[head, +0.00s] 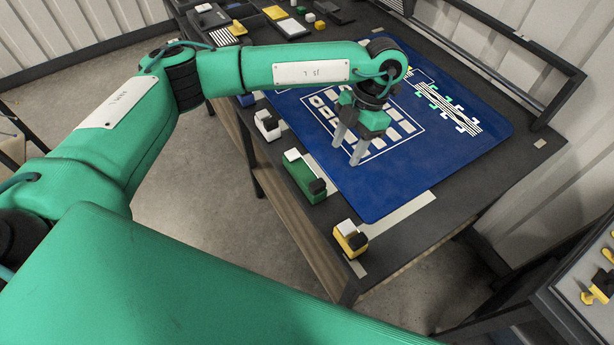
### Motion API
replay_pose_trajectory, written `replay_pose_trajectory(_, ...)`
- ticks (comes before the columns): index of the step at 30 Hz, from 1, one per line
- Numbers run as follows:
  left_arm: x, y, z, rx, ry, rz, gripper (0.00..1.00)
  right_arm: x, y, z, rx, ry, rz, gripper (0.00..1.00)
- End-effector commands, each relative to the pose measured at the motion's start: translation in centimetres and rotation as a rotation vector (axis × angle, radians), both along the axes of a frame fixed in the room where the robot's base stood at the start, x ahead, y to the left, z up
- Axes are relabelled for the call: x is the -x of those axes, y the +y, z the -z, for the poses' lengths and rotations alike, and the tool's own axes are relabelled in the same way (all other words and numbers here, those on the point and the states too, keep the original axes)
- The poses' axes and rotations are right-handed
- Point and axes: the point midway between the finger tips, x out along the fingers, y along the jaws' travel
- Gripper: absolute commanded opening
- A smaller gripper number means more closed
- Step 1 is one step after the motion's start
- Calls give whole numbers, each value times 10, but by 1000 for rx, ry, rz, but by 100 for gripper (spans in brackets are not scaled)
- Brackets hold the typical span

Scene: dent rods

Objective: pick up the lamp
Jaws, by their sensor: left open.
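I cannot make out a lamp for certain in the head view. My left arm comes in from the left and reaches over the table. My left gripper (347,150) points down above the near part of the blue mat (455,165), with its two fingers apart and nothing seen between them. The fingers and wrist hide part of the white printed outlines on the mat. I cannot tell whether the fingertips touch the mat. My right gripper is not in view.
Along the table's (415,243) near edge stand a green block (302,178), a yellow block (350,239) and a white block (267,124). Small items, including a yellow piece (275,13), crowd the far left end. A dark rail (510,40) borders the back. The mat's right part is clear.

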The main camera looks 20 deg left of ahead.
Motion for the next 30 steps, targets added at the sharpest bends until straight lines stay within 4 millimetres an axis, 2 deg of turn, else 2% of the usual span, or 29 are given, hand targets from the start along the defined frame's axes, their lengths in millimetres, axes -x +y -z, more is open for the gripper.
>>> replay_pose_trajectory(2,-6,13,-5,-58,-15,-6,49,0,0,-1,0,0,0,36)
replay_pose_trajectory(5,-6,21,0,-86,-19,-10,49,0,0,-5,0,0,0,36)
replay_pose_trajectory(15,13,35,57,-84,-17,-8,49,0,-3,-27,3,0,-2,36)
replay_pose_trajectory(22,18,38,73,-82,-19,-7,49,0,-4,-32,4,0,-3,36)
replay_pose_trajectory(30,26,43,99,-83,-15,-9,49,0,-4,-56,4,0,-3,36)
